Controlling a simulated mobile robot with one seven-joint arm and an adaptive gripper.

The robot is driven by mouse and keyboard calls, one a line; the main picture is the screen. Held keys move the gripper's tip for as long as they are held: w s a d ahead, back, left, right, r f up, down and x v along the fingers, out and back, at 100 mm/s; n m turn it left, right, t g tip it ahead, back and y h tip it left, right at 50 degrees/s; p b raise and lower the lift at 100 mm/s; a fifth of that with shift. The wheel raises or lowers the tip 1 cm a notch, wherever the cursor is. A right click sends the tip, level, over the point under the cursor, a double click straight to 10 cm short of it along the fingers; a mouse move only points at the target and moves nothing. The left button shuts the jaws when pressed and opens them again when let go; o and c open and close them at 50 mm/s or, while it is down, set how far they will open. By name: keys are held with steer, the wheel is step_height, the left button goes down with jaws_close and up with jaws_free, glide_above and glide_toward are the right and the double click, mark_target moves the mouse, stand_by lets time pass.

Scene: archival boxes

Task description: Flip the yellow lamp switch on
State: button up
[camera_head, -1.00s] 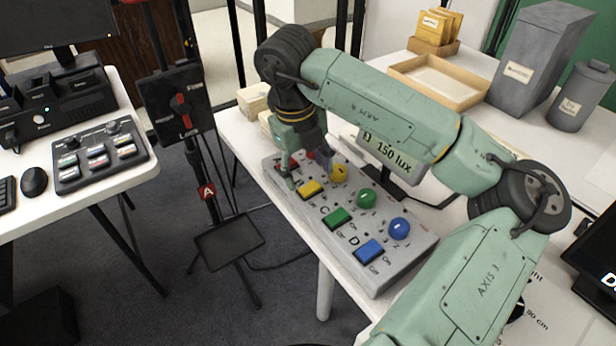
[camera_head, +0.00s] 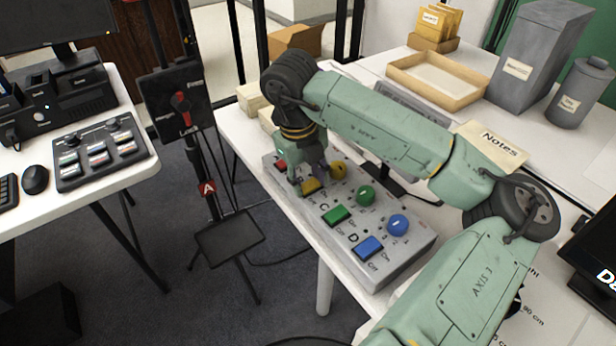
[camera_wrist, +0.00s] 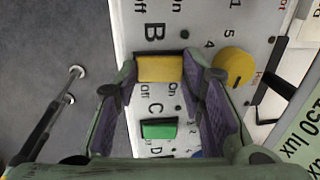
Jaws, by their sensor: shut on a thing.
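The grey control box (camera_head: 405,262) lies on the white table and carries a row of coloured rocker switches and round knobs. The yellow switch (camera_wrist: 158,68) is beside the letter B in the wrist view, with On and Off lettering by the row. It is partly covered by my fingers in the head view (camera_head: 311,186). My gripper (camera_wrist: 160,80) is shut on the yellow switch, one finger on each side of it. It also shows over the box in the head view (camera_head: 309,183). I cannot tell which way the switch is tilted.
The yellow knob (camera_wrist: 233,67) is close to the right finger. The green switch (camera_head: 336,215), green knob (camera_head: 365,195), blue switch (camera_head: 369,247) and blue knob (camera_head: 398,225) are on the same box. A lux display (camera_wrist: 305,135) stands near the box. A tray (camera_head: 440,99) is behind.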

steer(key=c, duration=0.5)
steer(key=shift+w+d+f+g+y+b, duration=0.15)
steer(key=shift+d+f+g+y+b, duration=0.2)
steer(key=shift+b, duration=0.65)
steer(key=shift+a+r+g+y+b, duration=0.15)
steer(key=shift+r+g+y+b, duration=0.2)
steer(key=shift+y, duration=0.1)
steer(key=o, duration=1.1)
